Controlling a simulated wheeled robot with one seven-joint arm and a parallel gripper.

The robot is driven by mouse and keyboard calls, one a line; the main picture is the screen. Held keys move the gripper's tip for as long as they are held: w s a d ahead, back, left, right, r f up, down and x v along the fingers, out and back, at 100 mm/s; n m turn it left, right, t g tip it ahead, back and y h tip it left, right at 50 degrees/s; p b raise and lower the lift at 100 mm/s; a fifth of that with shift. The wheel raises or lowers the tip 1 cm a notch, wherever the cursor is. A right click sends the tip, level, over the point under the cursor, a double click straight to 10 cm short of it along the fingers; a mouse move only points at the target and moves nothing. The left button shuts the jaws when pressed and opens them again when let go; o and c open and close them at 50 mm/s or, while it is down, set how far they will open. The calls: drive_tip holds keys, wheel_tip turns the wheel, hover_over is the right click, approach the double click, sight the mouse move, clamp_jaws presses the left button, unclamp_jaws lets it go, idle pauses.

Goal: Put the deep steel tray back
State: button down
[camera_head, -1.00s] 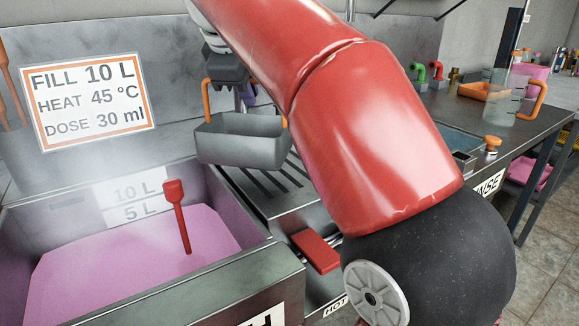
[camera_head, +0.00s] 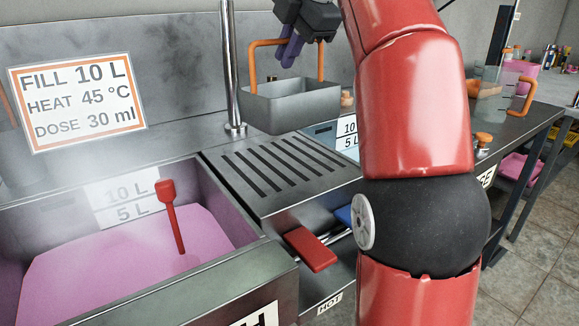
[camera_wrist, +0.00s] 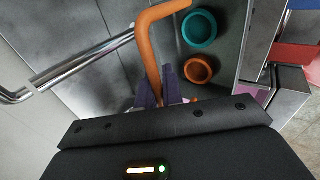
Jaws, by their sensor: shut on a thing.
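The deep steel tray (camera_head: 290,108) is a grey open box with an orange handle arching over it. In the head view it hangs about level above the far end of the slotted drainboard and the basin behind it. My gripper (camera_head: 291,52), with purple fingers, is above the tray and shut on the top bar of the handle. In the wrist view the fingers (camera_wrist: 158,93) close around the orange handle (camera_wrist: 150,45). The inside floor of the tray is hidden in the head view.
A steel tap post (camera_head: 230,70) stands close to the tray's left. Red lever (camera_head: 310,248) is at the front. The slotted drainboard (camera_head: 275,170) is clear. A clear jug (camera_head: 500,90) stands farther right.

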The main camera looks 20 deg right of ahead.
wheel_tip(320, 180, down, 8)
drive_tip(key=b, duration=0.4)
drive_tip(key=shift+f+b, duration=0.2)
drive_tip(key=shift+b, duration=0.1)
drive_tip(key=shift+f, duration=0.6)
drive_tip(key=c, duration=1.5)
unclamp_jaws()
drive_tip(key=shift+c, duration=0.2)
drive_tip(key=shift+f, duration=0.1)
